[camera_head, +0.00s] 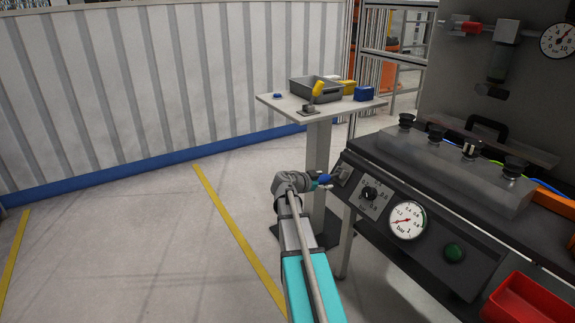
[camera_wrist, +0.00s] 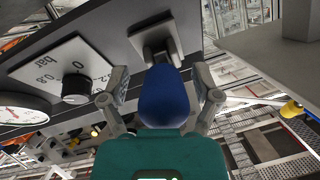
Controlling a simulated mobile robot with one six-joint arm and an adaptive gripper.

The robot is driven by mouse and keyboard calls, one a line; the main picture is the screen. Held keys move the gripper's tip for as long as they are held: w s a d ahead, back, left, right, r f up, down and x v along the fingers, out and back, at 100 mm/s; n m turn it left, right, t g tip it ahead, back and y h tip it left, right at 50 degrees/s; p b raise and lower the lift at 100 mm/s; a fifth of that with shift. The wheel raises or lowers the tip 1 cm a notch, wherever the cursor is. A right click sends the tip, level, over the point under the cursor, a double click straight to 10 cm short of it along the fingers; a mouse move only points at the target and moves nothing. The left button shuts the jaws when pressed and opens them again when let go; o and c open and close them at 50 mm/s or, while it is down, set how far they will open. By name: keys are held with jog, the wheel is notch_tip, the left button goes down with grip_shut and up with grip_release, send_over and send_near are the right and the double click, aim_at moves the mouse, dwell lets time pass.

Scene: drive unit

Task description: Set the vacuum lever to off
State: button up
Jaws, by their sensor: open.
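The vacuum lever has a blue handle (camera_head: 325,179) and a light square plate (camera_head: 343,172) at the left end of the dark front panel. In the wrist view its blue handle (camera_wrist: 165,94) points toward the camera from the grey plate (camera_wrist: 156,35). My gripper (camera_head: 316,181) is at the lever. In the wrist view my gripper (camera_wrist: 161,99) is open, with one finger on each side of the blue handle. I cannot tell whether either finger touches it. In the head view the fingers are small and partly merged with the handle. No lever position marks are readable.
A regulator knob (camera_head: 370,193) and a pressure gauge (camera_head: 407,220) are right of the lever, with a green button (camera_head: 453,252) beyond. A red bin (camera_head: 527,302) is lower right. Open floor lies left.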

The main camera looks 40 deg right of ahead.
jog(key=shift+w, duration=0.1)
jog(key=shift+a+f, duration=0.25)
jog(key=shift+a, duration=0.3)
jog(key=s+a+f+n+t+y, duration=0.1)
jog(key=a+f+n+y, duration=0.35)
jog(key=a, duration=0.75)
jog(key=s+a+f+n+y, duration=0.1)
jog(key=a+f+n+y, duration=0.35)
jog(key=a, duration=0.75)
jog(key=s+a+f+n+y, duration=0.1)
jog(key=s+a+n+y, duration=0.1)
jog(key=a+n, duration=0.35)
jog(key=s+a+f+n+g+y, duration=0.1)
jog(key=s+a+n+y, duration=0.15)
jog(key=a, duration=0.65)
jog(key=s+a+f+n+y, duration=0.1)
jog(key=s+a+f+n, duration=0.2)
jog(key=a, duration=0.5)
notch_tip(320, 180, up, 35)
jog(key=n+p, duration=0.1)
jog(key=p, duration=3.3)
jog(key=shift+w+a+n, duration=0.15)
jog(key=shift+n, duration=0.15)
jog(key=shift+r, duration=0.1)
